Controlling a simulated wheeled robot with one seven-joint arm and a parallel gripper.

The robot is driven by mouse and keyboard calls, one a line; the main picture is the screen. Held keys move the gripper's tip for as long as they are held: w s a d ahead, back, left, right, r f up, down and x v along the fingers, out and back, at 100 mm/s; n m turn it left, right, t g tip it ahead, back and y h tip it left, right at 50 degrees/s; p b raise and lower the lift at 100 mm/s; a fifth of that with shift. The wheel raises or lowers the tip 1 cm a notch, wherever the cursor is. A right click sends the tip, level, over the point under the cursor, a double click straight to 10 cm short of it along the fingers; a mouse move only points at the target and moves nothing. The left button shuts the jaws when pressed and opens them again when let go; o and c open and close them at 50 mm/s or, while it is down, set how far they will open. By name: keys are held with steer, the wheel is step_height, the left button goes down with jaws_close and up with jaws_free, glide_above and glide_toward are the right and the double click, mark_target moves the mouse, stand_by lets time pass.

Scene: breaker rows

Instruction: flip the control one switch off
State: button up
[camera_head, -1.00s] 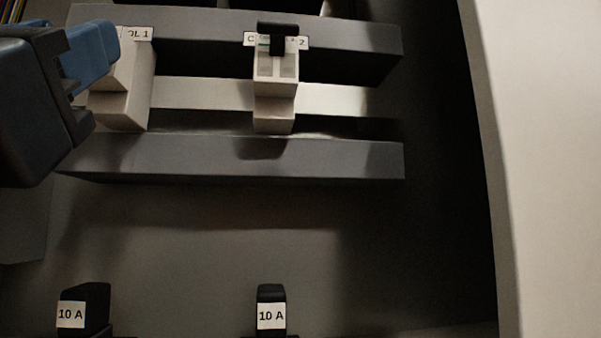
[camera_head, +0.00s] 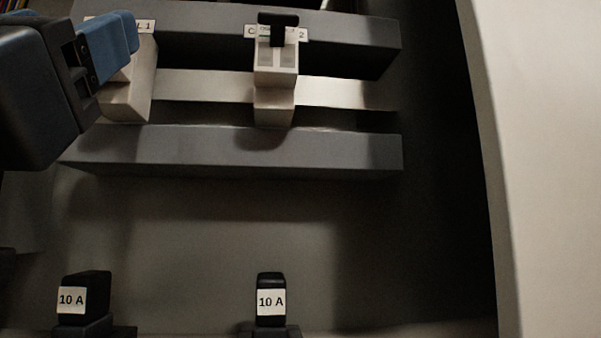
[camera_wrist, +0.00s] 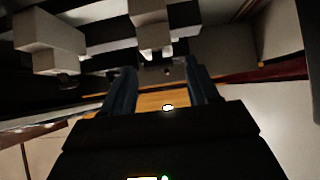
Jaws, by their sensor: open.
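The control one switch (camera_head: 130,88) is a pale block at the upper left of the head view. Its label (camera_head: 146,25) shows only its end, "L 1"; my gripper hides the rest, and its lever is not visible. My gripper (camera_head: 112,45) has blue fingers in front of that switch's upper part; I cannot tell if they touch it. In the wrist view my gripper (camera_wrist: 162,88) is open, with a gap between the two fingers and nothing held there. A pale block (camera_wrist: 152,28) lies beyond the fingertips; which switch it is I cannot tell.
The control 2 switch (camera_head: 275,90) stands to the right on the same rail, its black lever (camera_head: 278,24) at the top. A grey bar (camera_head: 240,150) runs below both. Two black 10 A breakers (camera_head: 85,295) (camera_head: 271,298) stand lower. A pale wall (camera_head: 545,170) bounds the right.

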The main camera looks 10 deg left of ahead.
steer(key=v, duration=0.7)
steer(key=shift+s+f+b, duration=0.25)
steer(key=shift+f+b, duration=0.05)
steer(key=shift+b, duration=0.15)
